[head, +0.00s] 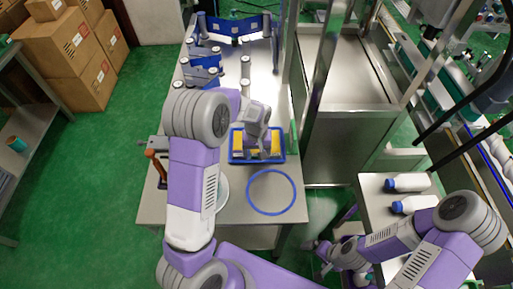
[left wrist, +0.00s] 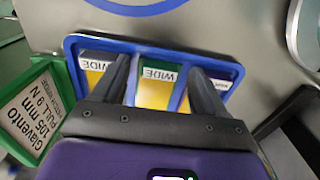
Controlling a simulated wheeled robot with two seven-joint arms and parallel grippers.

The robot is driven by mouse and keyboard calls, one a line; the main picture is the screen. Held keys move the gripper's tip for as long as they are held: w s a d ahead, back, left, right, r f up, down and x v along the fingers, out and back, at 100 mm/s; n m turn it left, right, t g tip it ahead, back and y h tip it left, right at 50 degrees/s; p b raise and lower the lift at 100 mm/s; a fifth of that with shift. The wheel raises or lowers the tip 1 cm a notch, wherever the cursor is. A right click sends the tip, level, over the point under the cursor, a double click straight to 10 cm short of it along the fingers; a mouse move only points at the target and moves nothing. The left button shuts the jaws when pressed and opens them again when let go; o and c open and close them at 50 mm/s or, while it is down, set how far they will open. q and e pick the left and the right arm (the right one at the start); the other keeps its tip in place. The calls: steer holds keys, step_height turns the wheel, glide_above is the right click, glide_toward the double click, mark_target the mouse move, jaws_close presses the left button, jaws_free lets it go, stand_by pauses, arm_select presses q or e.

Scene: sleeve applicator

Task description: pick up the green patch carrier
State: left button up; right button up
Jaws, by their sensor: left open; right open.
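A blue-rimmed tray (head: 232,159) stands on the table under my left gripper. It also shows in the left wrist view (left wrist: 70,42), with three carriers side by side. The middle one, the green patch carrier (left wrist: 155,96), has a yellow body and a green-edged label reading WIDE. The left carrier (left wrist: 95,72) has a blue-edged label, and the right one a dark label (left wrist: 221,84). My left gripper (left wrist: 158,68) is open, with its fingers on either side of the middle carrier; contact cannot be told. My right gripper (head: 333,252) is low at the right, away from the tray.
A blue ring (head: 248,202) lies on the table in front of the tray. A green-framed sign (left wrist: 32,108) stands beside the tray in the left wrist view. Two white bottles with blue caps (head: 410,183) lie on the right bench. Blue fixtures (head: 237,26) stand at the table's far end.

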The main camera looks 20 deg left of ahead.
arm_select(q)
steer(key=c, duration=1.1)
